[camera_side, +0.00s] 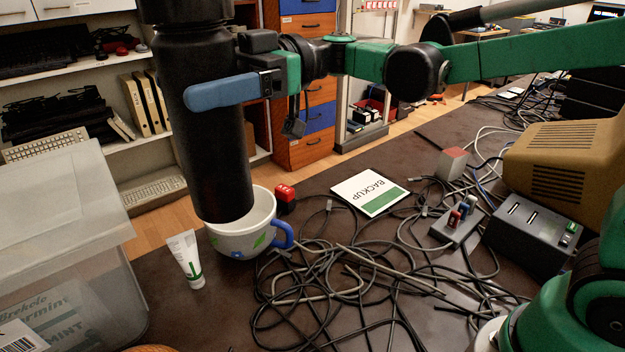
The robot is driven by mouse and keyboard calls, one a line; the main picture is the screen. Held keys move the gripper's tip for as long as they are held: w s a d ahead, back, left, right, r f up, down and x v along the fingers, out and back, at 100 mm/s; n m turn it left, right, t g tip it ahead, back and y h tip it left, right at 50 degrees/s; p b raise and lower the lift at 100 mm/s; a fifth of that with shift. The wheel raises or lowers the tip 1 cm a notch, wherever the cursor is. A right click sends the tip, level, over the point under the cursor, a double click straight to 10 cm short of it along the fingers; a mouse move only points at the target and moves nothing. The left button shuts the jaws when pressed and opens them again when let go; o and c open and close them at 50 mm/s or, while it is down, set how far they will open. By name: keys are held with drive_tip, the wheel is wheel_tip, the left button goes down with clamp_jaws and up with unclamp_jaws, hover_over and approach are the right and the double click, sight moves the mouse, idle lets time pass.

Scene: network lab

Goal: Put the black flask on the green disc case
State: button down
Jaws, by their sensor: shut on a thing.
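The tall black flask (212,150) is upright at the left, its top cut off by the frame edge. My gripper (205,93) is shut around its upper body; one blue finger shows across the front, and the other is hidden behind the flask. The flask's lower end overlaps the opening of a white cup; I cannot tell whether it is inside the cup or just above it. The disc case (362,190), white with a green band and the word BACKUP, lies flat on the dark table to the right of the cup and flask.
The white cup (240,241) with a blue handle stands below the flask. Tangled cables (340,290) cover the middle; a grey box (530,235) stands right.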

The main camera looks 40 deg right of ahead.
drive_tip(key=w+d+m+t+h, duration=0.1)
drive_tip(key=w+d+m+t, duration=0.25)
drive_tip(key=d, duration=0.45)
drive_tip(key=w+d+m+t+h, duration=0.1)
drive_tip(key=w+d+m+t, duration=0.1)
drive_tip(key=w+d+t, duration=0.4)
drive_tip(key=s+d+r+m+t+h, duration=0.15)
drive_tip(key=d+m+t+h, duration=0.55)
drive_tip(key=d, duration=1.5)
wheel_tip(320, 180, down, 20)
drive_tip(key=shift+s+f, duration=0.15)
drive_tip(key=shift+s, duration=0.15)
drive_tip(key=shift+f+g, duration=0.15)
drive_tip(key=shift+g, duration=0.1)
unclamp_jaws()
drive_tip(key=v, duration=1.2)
drive_tip(key=shift+r, duration=0.2)
